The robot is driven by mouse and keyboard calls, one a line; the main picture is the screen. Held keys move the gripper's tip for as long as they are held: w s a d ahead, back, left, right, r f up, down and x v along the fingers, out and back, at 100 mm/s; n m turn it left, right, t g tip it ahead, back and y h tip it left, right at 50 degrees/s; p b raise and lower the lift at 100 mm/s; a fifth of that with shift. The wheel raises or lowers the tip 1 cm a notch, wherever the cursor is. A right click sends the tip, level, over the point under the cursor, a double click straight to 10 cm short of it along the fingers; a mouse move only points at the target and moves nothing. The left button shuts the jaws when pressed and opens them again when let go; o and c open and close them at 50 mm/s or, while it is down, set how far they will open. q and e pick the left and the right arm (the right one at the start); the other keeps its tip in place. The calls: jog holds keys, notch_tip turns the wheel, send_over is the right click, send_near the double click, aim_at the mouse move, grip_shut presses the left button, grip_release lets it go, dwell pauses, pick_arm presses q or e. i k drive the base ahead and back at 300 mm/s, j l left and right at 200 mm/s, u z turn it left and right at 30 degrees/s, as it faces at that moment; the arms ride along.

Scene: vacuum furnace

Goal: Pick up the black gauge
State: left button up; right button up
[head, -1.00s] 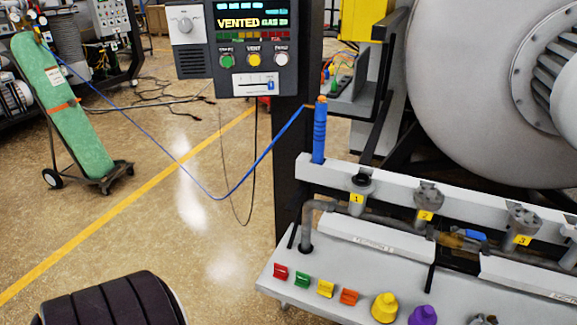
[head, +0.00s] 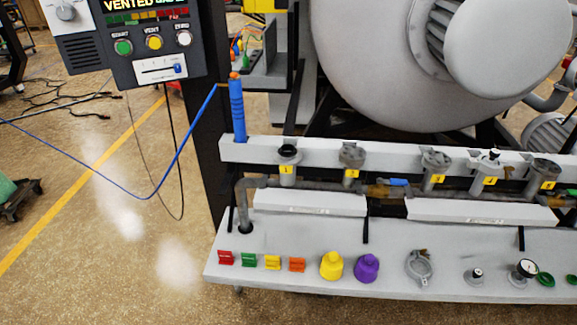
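A small gauge with a black rim and a pale dial face (head: 526,268) sits on the grey shelf (head: 390,281) toward its right end, in the head view. It looks like the black gauge. To its left is a smaller grey fitting with a black top (head: 474,275).
Left of the gauge lie a metal clamp (head: 419,267), a purple cap (head: 367,268), a yellow cap (head: 331,265) and several coloured clips. Green rings (head: 546,279) lie to its right. Numbered ports and a pipe run behind. A control panel (head: 150,45) hangs at upper left.

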aim_at(525, 268)
jog(key=z, duration=1.7)
